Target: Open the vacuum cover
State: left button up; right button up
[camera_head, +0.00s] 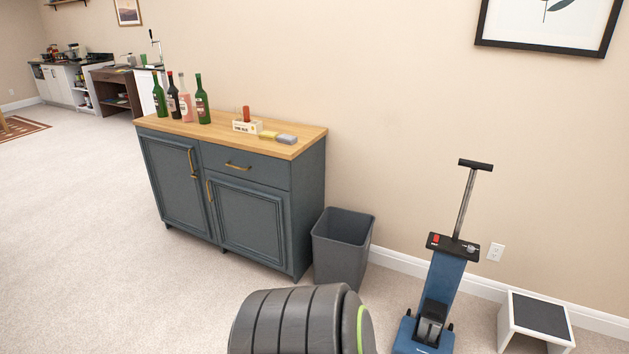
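A blue upright vacuum (444,285) stands on the carpet near the wall at the right in the head view. It has a black top plate with a red part on its left side, and a metal pole with a black T-shaped handle (476,165) rises above it. A dark boxy part (431,321) sits low on its front. I cannot tell which part is the cover or whether it is open. The vacuum's lowest part is cut off by the bottom edge. Neither of my grippers shows.
A grey bin (343,245) stands between the vacuum and a blue-grey cabinet (225,190) with bottles on top. A white step stool (538,318) with a dark top is right of the vacuum. Carpet at the left is clear. A dark ridged part of mine fills the bottom middle.

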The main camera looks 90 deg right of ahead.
aim_at(435, 308)
jog(key=z, duration=3.6)
jog(key=i+z, duration=0.15)
